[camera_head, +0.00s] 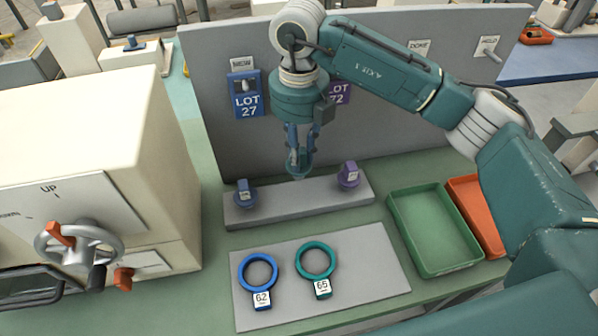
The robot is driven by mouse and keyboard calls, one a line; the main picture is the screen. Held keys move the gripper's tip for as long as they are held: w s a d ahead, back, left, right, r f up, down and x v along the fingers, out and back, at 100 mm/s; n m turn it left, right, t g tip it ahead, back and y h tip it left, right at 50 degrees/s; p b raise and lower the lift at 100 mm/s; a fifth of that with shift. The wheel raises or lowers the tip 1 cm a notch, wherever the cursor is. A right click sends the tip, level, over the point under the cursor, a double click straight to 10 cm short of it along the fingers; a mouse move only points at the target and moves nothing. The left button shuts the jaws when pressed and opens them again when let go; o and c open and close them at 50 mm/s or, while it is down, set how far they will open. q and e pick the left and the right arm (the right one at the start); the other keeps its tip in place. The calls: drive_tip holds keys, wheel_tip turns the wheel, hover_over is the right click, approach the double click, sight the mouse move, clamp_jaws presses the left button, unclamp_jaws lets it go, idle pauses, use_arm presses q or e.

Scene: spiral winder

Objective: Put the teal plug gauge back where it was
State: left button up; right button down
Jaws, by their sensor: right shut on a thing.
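My right gripper (297,153) points down over the middle of a grey rack (280,207). It is shut on the teal plug gauge (299,167), which is small and partly hidden by the fingers. The gauge is at the rack's middle; I cannot tell whether it touches the rack. A blue plug gauge (245,195) stands on the rack's left part. A purple plug gauge (348,177) stands on its right part. My left gripper is not in view.
A blue ring (244,262) labelled 62 and a teal ring (333,262) labelled 65 lie on a grey mat (376,262). A green tray (433,233) and an orange tray (470,199) are at right. A panel (215,62) stands behind; a cream machine (100,125) blocks the left.

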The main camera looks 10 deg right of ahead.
sight(299, 177)
wheel_tip(299, 177, down, 4)
drive_tip(key=shift+r+p, duration=0.1)
drive_tip(key=shift+p, duration=0.2)
wheel_tip(299, 177, down, 4)
drive_tip(key=shift+r+p, duration=0.1)
drive_tip(key=shift+p, duration=0.35)
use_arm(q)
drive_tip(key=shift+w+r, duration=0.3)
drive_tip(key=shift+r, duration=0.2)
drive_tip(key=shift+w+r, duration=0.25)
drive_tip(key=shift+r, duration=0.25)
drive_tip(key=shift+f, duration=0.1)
use_arm(e)
drive_tip(key=c, duration=1.5)
unclamp_jaws()
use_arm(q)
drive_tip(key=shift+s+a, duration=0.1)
